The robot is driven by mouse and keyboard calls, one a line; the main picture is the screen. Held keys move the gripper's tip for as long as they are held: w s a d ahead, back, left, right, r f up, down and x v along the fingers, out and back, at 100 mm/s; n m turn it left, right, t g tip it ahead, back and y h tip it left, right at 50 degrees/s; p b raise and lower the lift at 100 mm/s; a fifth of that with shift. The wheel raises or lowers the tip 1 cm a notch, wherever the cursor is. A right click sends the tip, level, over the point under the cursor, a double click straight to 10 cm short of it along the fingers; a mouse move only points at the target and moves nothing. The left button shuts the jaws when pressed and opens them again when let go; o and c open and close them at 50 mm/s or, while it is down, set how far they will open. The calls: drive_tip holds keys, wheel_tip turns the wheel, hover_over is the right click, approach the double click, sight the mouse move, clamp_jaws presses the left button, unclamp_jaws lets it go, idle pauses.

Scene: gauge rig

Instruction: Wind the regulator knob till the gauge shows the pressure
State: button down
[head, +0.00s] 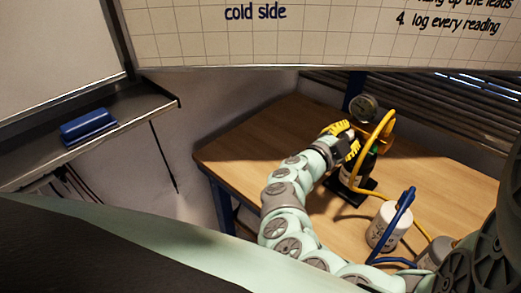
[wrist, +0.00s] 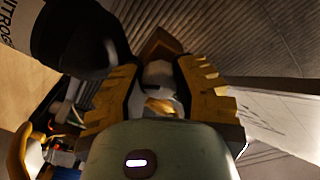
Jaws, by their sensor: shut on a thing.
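The round gauge (head: 363,108) stands on top of the regulator in the head view; its reading is too small to make out. My gripper (head: 343,139) has yellow jaws and reaches the regulator from the left. In the wrist view my gripper (wrist: 160,95) is shut on a pale, brassy part between its jaws, which looks like the regulator knob (wrist: 160,103). The jaws hide most of the knob.
A yellow hose (head: 386,124) loops from the regulator down the bottle's right side. A white pot (head: 388,228) with a blue hose stands nearer on the wooden table (head: 250,140). The table's left part is clear. Slatted blinds (head: 430,110) hang behind.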

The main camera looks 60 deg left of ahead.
drive_tip(key=shift+r+m, duration=0.1)
drive_tip(key=shift+m, duration=0.3)
drive_tip(key=c, duration=0.9)
unclamp_jaws()
drive_tip(key=shift+w+d, duration=0.1)
drive_tip(key=s, duration=0.4)
drive_tip(key=s+d, duration=0.1)
drive_tip(key=s, duration=0.7)
drive_tip(key=shift+s+d, duration=0.1)
drive_tip(key=shift+d, duration=0.25)
